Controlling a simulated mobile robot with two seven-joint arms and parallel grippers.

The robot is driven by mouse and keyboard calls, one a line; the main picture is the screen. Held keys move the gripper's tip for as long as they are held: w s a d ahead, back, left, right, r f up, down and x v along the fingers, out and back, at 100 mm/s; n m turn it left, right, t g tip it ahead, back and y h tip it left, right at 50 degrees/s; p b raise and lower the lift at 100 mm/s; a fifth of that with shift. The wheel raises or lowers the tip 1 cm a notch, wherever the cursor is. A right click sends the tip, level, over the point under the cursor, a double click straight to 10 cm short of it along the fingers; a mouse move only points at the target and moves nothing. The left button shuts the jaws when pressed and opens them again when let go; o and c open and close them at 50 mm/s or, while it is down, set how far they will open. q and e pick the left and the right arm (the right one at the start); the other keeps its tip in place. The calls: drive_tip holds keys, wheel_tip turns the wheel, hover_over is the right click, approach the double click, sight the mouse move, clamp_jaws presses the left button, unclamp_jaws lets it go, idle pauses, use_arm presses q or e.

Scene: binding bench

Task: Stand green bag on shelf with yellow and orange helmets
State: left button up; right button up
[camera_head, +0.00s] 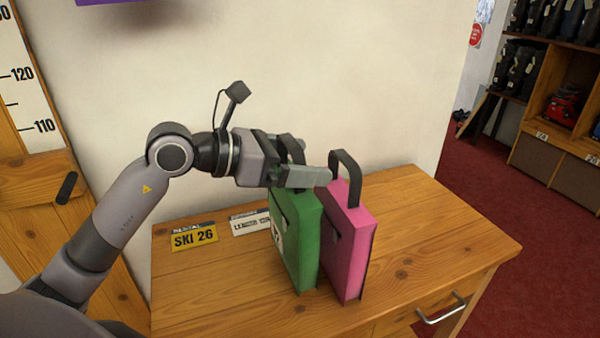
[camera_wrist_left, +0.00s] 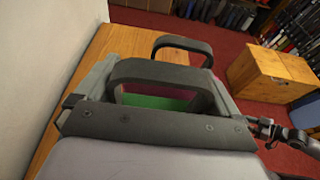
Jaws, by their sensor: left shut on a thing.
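The green bag (camera_head: 296,240) stands upright on the wooden table, its dark handle at the top. A strip of its green top (camera_wrist_left: 158,102) shows in the left wrist view, behind its dark handle (camera_wrist_left: 160,70). My left gripper (camera_head: 305,176) is shut on the green bag's handle, with its fingers reaching across above the bag. A pink bag (camera_head: 350,250) stands upright right beside the green one, its dark handle (camera_head: 345,176) raised. The shelf with yellow and orange helmets is not recognisable in either view.
The wooden table (camera_head: 430,230) has free room right of the pink bag. A yellow SKI 26 tag (camera_head: 194,237) and a white tag (camera_head: 250,222) lie at its left. A pale wall is behind. Shelves with dark boots (camera_head: 545,75) stand across the red floor.

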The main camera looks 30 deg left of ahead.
use_arm(q)
drive_tip(key=shift+f, duration=1.2)
drive_tip(key=shift+f, duration=0.15)
drive_tip(key=o, duration=1.6)
drive_tip(key=shift+o, duration=0.2)
